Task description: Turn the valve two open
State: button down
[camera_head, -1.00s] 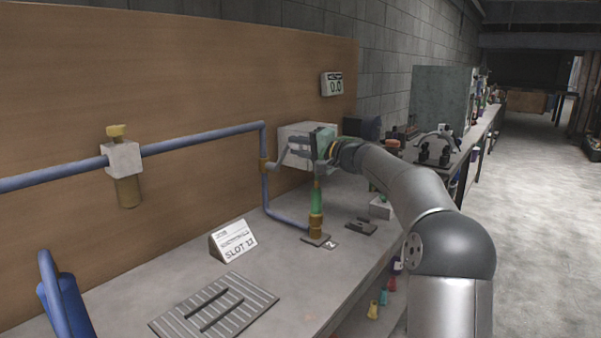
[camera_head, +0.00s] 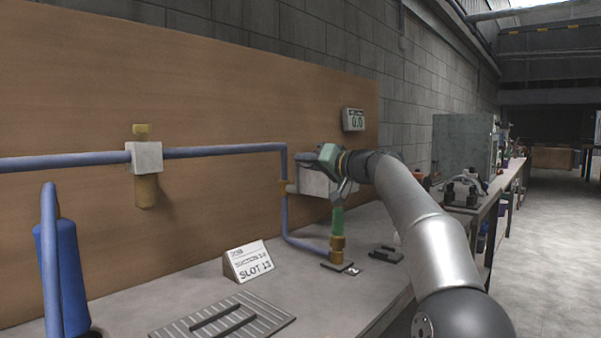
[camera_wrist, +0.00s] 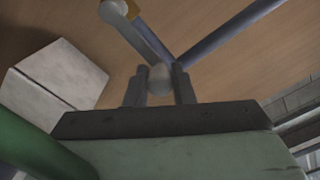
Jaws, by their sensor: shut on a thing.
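My gripper (camera_wrist: 159,86) is shut on a grey lever (camera_wrist: 143,42), with the lever's rounded end between its two fingers in the wrist view. The lever runs up to a pale round hub with a brass part (camera_wrist: 132,9). In the head view my gripper (camera_head: 304,161) is beside a brass valve (camera_head: 283,186) on the blue pipe (camera_head: 284,222); my wrist partly hides the contact. A small label plate, hard to read now, lies by a brass fitting (camera_head: 337,250) under a green upright tube (camera_head: 338,219).
A white box (camera_head: 313,183) stands behind my gripper. A wall display (camera_head: 353,119) reads 0.0. A white block with brass parts (camera_head: 146,158) sits on the pipe at left.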

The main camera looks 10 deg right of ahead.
jog(key=shift+a+f, duration=0.1)
dwell(0.4)
jog(key=c, duration=1.2)
grip_release()
jog(key=shift+s, duration=0.1)
jog(key=shift+c, duration=0.2)
jog(key=b+v, duration=0.2)
jog(key=v, duration=1.5)
jog(key=shift+s+b, duration=0.2)
jog(key=shift+b, duration=0.1)
